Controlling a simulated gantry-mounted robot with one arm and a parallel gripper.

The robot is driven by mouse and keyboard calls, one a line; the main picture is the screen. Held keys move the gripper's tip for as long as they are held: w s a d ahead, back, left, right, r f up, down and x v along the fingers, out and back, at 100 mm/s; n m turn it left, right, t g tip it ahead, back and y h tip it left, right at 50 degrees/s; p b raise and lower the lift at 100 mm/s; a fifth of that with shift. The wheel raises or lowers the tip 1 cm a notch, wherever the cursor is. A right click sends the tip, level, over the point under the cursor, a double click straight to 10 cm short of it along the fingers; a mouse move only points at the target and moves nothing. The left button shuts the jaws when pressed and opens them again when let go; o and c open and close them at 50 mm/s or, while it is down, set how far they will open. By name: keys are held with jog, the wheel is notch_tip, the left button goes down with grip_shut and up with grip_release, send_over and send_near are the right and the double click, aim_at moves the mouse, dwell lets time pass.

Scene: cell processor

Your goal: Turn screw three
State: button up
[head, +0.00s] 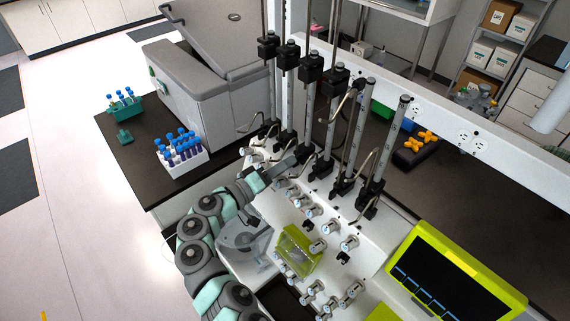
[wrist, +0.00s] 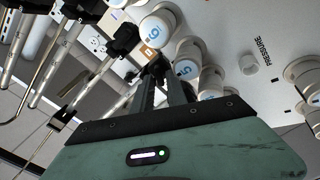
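Several silver knobs with pale blue numbered caps stand in rows on the white machine panel (head: 335,215); one is the front knob (head: 349,243). I cannot tell which screw is number three. In the wrist view, a numbered knob (wrist: 157,29) is just beyond the fingertips and another numbered knob (wrist: 186,68) is just right of them. My gripper (head: 298,157) reaches in among the black rod clamps at the back of the panel. In the wrist view the two dark fingers of my gripper (wrist: 160,80) run close together. Their tips overlap dark parts, so their grip is unclear.
Upright metal rods with black clamps (head: 372,190) crowd the back of the panel. A yellow-green box (head: 297,250) and a green-framed screen (head: 450,275) stand in front and right. A white tube rack (head: 183,160) sits on the black bench at left.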

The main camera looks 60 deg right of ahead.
grip_shut()
dwell(0.3)
